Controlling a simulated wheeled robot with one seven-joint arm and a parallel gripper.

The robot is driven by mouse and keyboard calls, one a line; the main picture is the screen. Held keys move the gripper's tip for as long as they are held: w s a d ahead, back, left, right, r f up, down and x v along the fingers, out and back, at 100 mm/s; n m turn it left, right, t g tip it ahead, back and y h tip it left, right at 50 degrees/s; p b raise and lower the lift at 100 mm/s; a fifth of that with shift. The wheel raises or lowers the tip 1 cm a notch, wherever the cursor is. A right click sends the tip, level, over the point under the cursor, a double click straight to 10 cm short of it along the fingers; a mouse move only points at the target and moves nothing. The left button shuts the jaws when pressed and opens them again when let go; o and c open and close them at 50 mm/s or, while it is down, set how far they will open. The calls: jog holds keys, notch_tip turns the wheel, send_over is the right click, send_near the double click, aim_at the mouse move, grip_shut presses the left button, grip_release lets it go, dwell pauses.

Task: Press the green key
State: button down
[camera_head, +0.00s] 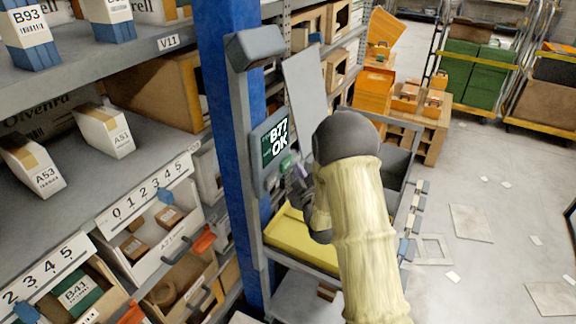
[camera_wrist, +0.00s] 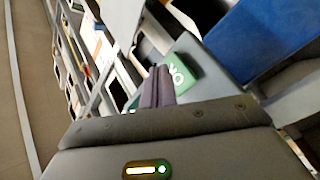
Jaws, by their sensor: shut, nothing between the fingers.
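A grey terminal is fixed to the side of a blue rack post. The green key (camera_head: 286,163) is a small block below the screen. My gripper (camera_head: 300,170) is shut and empty, with its fingertips just right of the green key; I cannot tell whether they touch it. In the wrist view my shut purple-grey fingers (camera_wrist: 157,84) cover part of the terminal.
The blue post (camera_head: 233,100) and the loaded shelves (camera_head: 70,110) stand left of the terminal. A grey plate (camera_head: 305,95) rises behind it, and a yellow bin (camera_head: 298,242) lies below. Open floor (camera_head: 490,200) with scattered sheets is to the right.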

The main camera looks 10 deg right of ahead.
jog(key=s+d+b, duration=0.1)
jog(key=d, duration=0.1)
jog(key=s+d, duration=0.2)
jog(key=shift+b, duration=0.4)
jog(key=shift+w, duration=0.1)
dwell(0.4)
jog(key=s+f+m+g+h, duration=0.1)
jog(key=s+m+g, duration=0.4)
jog(key=s, duration=0.8)
jog(key=s+a+f+m+g+h, duration=0.1)
jog(key=s+m+g, duration=0.5)
jog(key=s+g, duration=0.5)
jog(key=s, duration=0.3)
jog(key=shift+s+h+p, duration=0.3)
jog(key=shift+p, duration=0.05)
